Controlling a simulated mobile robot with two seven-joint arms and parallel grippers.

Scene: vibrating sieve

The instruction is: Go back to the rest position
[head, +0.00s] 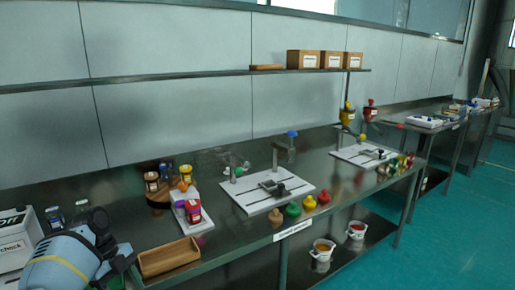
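My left arm comes in at the lower left corner, and its dark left gripper (122,260) is over the near left end of the steel bench (130,220). The gripper is just left of an open wooden tray (169,259). Its fingers are dark and small in the picture, so I cannot tell whether they are open or shut, or whether they hold anything. Something green shows just below the gripper, mostly hidden. My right gripper is not in view.
A white box (16,236) stands left of my arm. A shelf (200,75) runs above. Teal floor (450,230) is clear at right.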

